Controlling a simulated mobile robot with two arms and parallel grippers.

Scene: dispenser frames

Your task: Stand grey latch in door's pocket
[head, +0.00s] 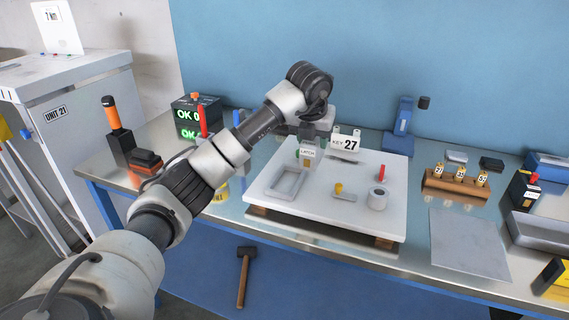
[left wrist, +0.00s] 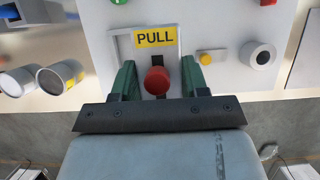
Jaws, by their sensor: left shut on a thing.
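My left gripper (head: 308,160) is upright over the back left part of a white board, probably the door (head: 325,210). A raised rectangular frame (head: 275,191), which looks like the pocket, lies on the board in front of the latch. Whether the latch touches the board cannot be told. My right gripper is not in view.
A wooden block with numbered tags (head: 455,186) and a grey mat (head: 468,245) lie to the right.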

